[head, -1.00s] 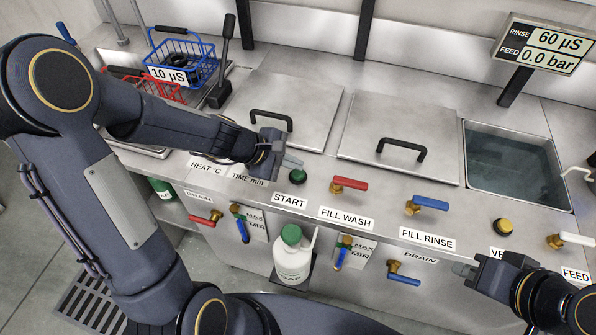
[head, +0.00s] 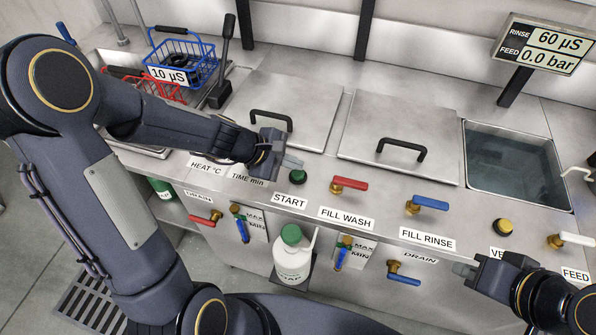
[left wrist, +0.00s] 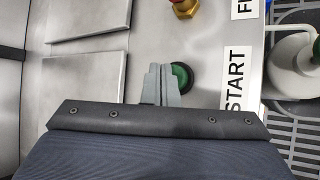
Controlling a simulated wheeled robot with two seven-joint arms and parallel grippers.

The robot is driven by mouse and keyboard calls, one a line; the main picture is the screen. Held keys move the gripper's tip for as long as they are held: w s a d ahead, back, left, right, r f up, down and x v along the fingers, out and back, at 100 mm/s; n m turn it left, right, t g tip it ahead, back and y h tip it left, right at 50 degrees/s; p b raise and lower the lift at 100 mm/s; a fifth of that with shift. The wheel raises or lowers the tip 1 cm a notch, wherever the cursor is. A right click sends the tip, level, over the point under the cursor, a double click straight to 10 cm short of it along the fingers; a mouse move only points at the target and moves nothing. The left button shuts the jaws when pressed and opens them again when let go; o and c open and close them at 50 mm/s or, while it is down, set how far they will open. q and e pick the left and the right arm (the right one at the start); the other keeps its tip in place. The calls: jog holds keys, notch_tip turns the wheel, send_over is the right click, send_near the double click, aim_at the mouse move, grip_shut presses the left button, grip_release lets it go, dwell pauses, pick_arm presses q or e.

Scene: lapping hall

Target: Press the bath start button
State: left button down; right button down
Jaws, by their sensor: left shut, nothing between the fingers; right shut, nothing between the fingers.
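The green start button (head: 298,176) in its dark ring sits on the steel front ledge, just above the START label (head: 289,201). My left gripper (head: 292,163) is shut and empty, its fingertips just behind the button in the head view. In the left wrist view the shut fingers (left wrist: 161,84) lie beside the green button (left wrist: 180,76) and cover part of its left edge. I cannot tell whether they touch it. My right gripper (head: 460,269) is shut and empty at the lower right, in front of the bench face.
A red-handled valve (head: 349,184) and a blue-handled valve (head: 428,202) stand right of the button. Two lidded tanks with black handles (head: 402,149) lie behind. A white soap jug (head: 293,258) stands below. An open water tank (head: 512,170) is at right.

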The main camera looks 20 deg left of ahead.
aim_at(293, 174)
pick_arm(q)
jog(key=shift+f+b, duration=0.4)
jog(key=shift+b, duration=0.15)
jog(key=shift+f+b, duration=0.5)
dwell(0.7)
dwell(0.3)
jog(key=shift+r+p, duration=0.8)
jog(key=shift+r, duration=0.1)
jog(key=shift+r, duration=0.1)
notch_tip(293, 174, up, 5)
jog(key=p, duration=0.4)
jog(key=shift+p, duration=0.3)
